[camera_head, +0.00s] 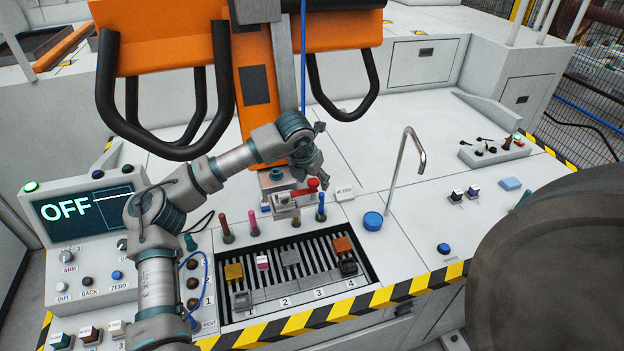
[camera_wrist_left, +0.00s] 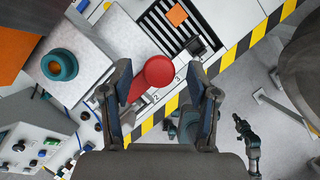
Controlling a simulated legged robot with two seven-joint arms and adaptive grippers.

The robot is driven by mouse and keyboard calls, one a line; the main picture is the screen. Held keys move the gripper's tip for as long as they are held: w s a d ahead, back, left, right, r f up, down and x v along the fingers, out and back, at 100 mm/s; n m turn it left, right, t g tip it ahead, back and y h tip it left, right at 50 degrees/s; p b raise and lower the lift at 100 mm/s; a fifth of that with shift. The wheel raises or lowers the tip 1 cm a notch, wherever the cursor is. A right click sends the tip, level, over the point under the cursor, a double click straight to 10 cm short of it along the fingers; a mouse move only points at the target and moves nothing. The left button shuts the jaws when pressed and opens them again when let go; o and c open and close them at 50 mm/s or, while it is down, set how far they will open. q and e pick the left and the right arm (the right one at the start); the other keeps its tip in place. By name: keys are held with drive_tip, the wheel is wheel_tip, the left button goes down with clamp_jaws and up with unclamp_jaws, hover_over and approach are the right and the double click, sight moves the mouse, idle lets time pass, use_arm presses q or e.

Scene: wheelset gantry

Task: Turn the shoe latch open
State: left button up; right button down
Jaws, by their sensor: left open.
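The shoe latch appears as a red handle (camera_head: 313,184) on a small grey block at the foot of the orange column. My left gripper (camera_head: 311,172) hangs just above the latch in the head view. In the wrist view the left gripper (camera_wrist_left: 160,82) is open, one finger on each side of the red knob, with no clear contact. Whether the fingers are level with the knob, I cannot tell. I see no right gripper in the head view.
A blue button (camera_head: 373,221) and a bent metal pipe (camera_head: 405,160) stand to the right. A control panel (camera_head: 85,213) reading OFF is at left.

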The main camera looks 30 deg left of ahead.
use_arm(q)
drive_tip(key=shift+d, duration=0.2)
drive_tip(key=shift+c, duration=0.8)
drive_tip(key=shift+a, duration=0.4)
clamp_jaws()
drive_tip(key=shift+d, duration=0.1)
